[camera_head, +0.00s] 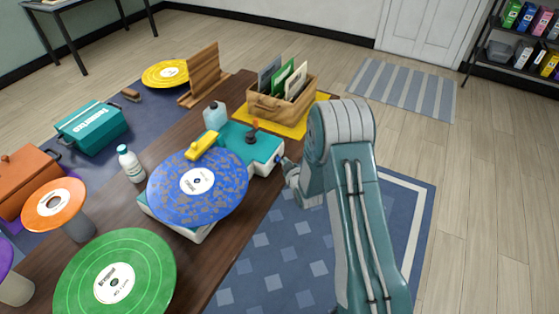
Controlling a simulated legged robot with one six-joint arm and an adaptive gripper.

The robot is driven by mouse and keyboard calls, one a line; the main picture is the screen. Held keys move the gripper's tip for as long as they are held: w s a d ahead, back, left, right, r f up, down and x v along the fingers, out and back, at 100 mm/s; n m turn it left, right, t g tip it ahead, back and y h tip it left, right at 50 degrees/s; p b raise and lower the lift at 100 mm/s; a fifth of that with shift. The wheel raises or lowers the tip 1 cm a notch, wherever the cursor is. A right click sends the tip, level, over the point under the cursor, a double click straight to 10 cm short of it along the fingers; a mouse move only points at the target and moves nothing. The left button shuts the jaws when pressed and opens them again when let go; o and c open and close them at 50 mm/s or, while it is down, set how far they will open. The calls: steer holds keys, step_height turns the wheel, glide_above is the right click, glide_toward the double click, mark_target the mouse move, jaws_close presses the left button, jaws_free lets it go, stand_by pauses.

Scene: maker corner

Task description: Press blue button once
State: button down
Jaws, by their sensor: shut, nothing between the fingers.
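A teal and white record player (256,150) stands on the brown table, with a speckled blue record (215,187) on it. A small blue spot, which looks like the blue button (278,158), shows on the right end of the player's side. My gripper (285,163) is shut and empty, right beside that spot at the table's edge. My arm comes in from the lower right and hides part of the gripper. I cannot tell whether the fingertips touch the button.
A yellow bar (202,146) and a dark knob (251,137) are on the player. A wooden crate of sleeves (281,106) stands behind on a yellow mat. A white bottle (130,164) and a green record (116,274) are to the left. Open floor lies at right.

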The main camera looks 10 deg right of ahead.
steer(key=shift+w+a, duration=0.3)
steer(key=shift+a, duration=0.1)
stand_by(0.6)
steer(key=shift+d, duration=0.15)
steer(key=shift+s+d, duration=0.55)
steer(key=shift+d, duration=0.1)
steer(key=shift+d, duration=0.1)
steer(key=s+d, duration=0.1)
steer(key=d, duration=0.1)
steer(key=s+d, duration=0.2)
stand_by(0.4)
steer(key=shift+a, duration=0.1)
stand_by(0.6)
